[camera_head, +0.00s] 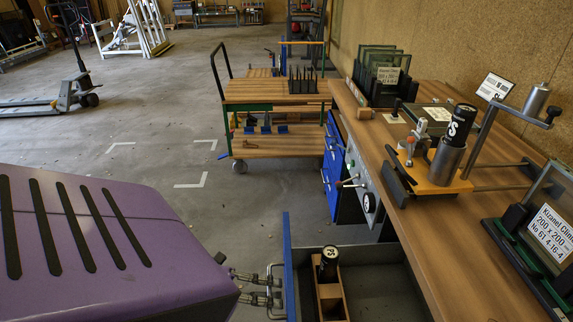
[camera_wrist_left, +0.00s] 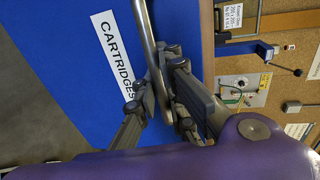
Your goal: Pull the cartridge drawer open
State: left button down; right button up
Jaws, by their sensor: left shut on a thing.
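The cartridge drawer shows its blue front panel (camera_head: 288,268) edge-on in the head view, standing well out from the bench. Its grey inside is visible, holding a wooden holder (camera_head: 331,297) with a black cartridge (camera_head: 329,262) marked PS. In the left wrist view the blue front (camera_wrist_left: 60,50) carries a white CARTRIDGES label (camera_wrist_left: 118,62) and a metal bar handle (camera_wrist_left: 149,40). My left gripper (camera_head: 270,284) is at the outer side of the front, its fingers (camera_wrist_left: 160,88) shut on the handle. My right gripper is not in view.
The wooden workbench (camera_head: 432,240) runs along the right, with a fixture holding another PS cartridge (camera_head: 461,125) and glass frames in racks. A wooden trolley (camera_head: 275,92) stands beyond the drawer. The floor (camera_head: 150,140) left of the trolley is clear.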

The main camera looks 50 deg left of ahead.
pick_arm(q)
jog(key=shift+s+a+r, duration=0.1)
jog(key=shift+s+a, duration=0.25)
jog(key=shift+s, duration=0.05)
jog(key=c, duration=1.8)
grip_release()
jog(key=shift+c, duration=0.2)
jog(key=shift+s, duration=0.1)
jog(key=v, duration=1.2)
